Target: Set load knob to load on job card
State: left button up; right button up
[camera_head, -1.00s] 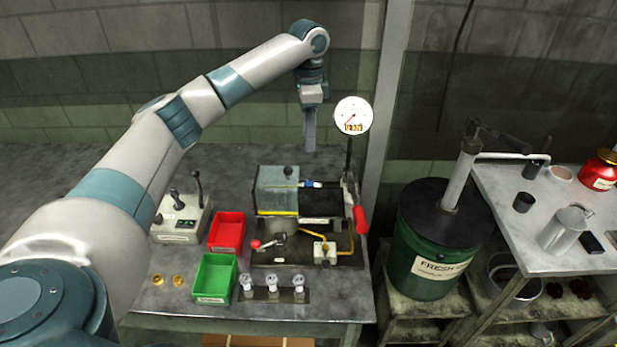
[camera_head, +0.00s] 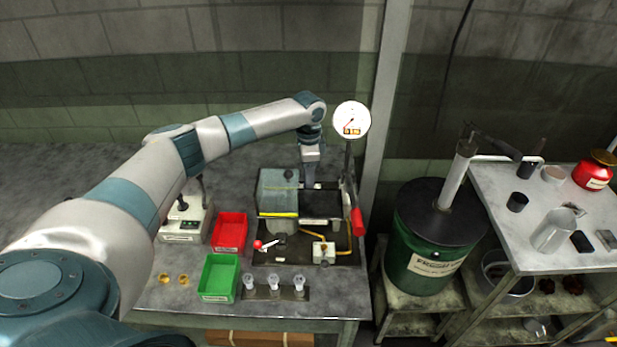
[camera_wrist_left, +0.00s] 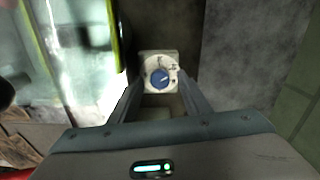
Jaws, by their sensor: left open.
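The load knob (camera_wrist_left: 160,79) is blue with a light pointer line, on a white marked dial plate (camera_wrist_left: 148,60), in the left wrist view. In the head view my left gripper hides it. My left gripper (camera_head: 310,182) points down over the machine's back, beside the clear guard (camera_head: 277,185). In the left wrist view its fingers are apart on either side of the knob, which shows between and beyond the tips; I cannot tell whether they touch it. The marks on the dial are too small to read. I cannot make out a job card. My right gripper is out of view.
A round gauge (camera_head: 351,120) and a red-handled lever (camera_head: 358,220) stand just right of my left gripper. Red (camera_head: 230,232) and green (camera_head: 219,277) bins sit at the front left of the machine. A green drum (camera_head: 427,250) stands to the right.

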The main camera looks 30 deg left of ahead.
pick_arm(q)
jog(key=shift+f, duration=0.2)
jog(key=c, duration=1)
jog(key=shift+c, duration=0.2)
jog(key=shift+m, duration=0.5)
jog(key=shift+m+p, duration=0.3)
jog(key=shift+m, duration=0.6)
jog(key=m, duration=0.2)
jog(key=shift+m, duration=0.3)
jog(key=m, duration=0.6)
jog(key=shift+m, duration=0.3)
